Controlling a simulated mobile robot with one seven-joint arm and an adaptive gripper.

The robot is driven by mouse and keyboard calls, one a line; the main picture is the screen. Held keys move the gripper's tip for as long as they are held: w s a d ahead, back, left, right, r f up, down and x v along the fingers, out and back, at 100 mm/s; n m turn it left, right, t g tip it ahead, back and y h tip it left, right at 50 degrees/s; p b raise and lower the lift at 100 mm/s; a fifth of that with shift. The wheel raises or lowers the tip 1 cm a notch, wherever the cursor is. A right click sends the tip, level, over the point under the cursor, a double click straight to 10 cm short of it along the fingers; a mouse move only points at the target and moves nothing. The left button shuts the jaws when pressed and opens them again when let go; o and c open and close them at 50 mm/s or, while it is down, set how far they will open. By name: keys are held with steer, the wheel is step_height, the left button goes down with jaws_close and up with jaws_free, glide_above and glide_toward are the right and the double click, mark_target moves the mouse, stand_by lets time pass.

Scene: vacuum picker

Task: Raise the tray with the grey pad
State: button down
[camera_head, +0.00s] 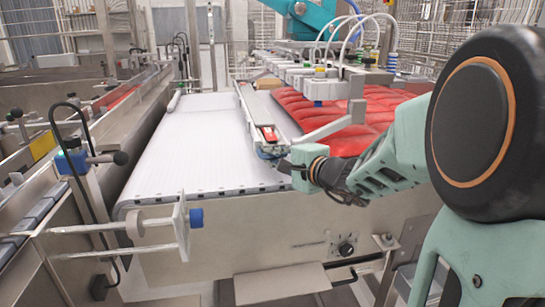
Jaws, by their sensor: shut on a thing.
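My gripper (272,158) is low at the near end of the narrow divider (252,108) between the white belt and the red packs. It is shut on a tray-like piece there, mostly hidden by its fingers. A small red and white piece (268,133) shows just above the fingers. I cannot make out a grey pad on the held piece, nor whether it is clear of the divider.
The white conveyor belt (200,145) to the left is bare. Red packs (345,110) lie to the right. Vacuum picker heads (330,85) with hoses hang above them. A blue-knobbed bracket (185,220) stands at the belt's near edge.

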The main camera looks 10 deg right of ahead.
steer(key=d+r+p, duration=0.1)
steer(key=d+r, duration=0.2)
steer(key=d, duration=0.4)
steer(key=d+r+p, duration=0.1)
steer(key=d+r, duration=0.3)
steer(key=d, duration=0.4)
steer(key=shift+d, duration=0.2)
steer(key=c, duration=2.1)
jaws_free()
steer(key=shift+d, duration=0.15)
steer(key=shift+o, duration=0.4)
steer(key=shift+f, duration=0.1)
steer(key=v, duration=1.2)
